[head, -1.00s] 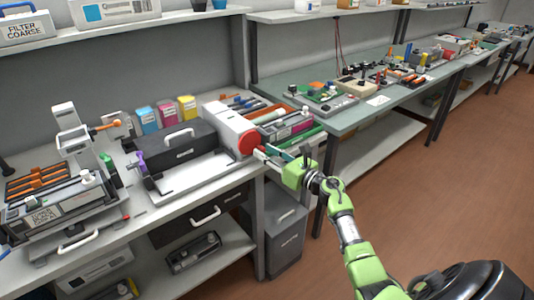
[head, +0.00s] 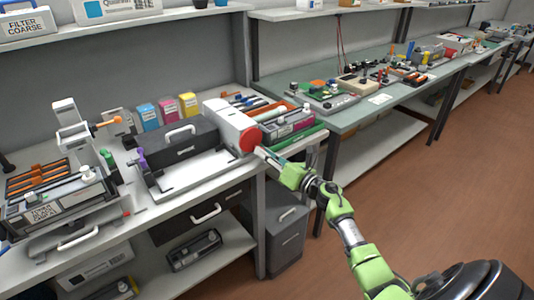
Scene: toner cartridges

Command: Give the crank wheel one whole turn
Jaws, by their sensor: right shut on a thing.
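The crank wheel is the red disc (head: 250,138) on the right end of a white housing (head: 222,118) on the bench. My right gripper (head: 266,153) reaches in from the lower right, and its fingertips are at the red wheel's lower right edge. It is shut on the wheel's handle, which is mostly hidden by the fingers. My left gripper is out of view.
A dark cartridge bay with a grey handle (head: 180,132) stands left of the housing. Coloured toner boxes (head: 168,109) stand behind it. A tray of cartridges (head: 285,127) lies close behind my right gripper. The floor (head: 420,190) at right is clear.

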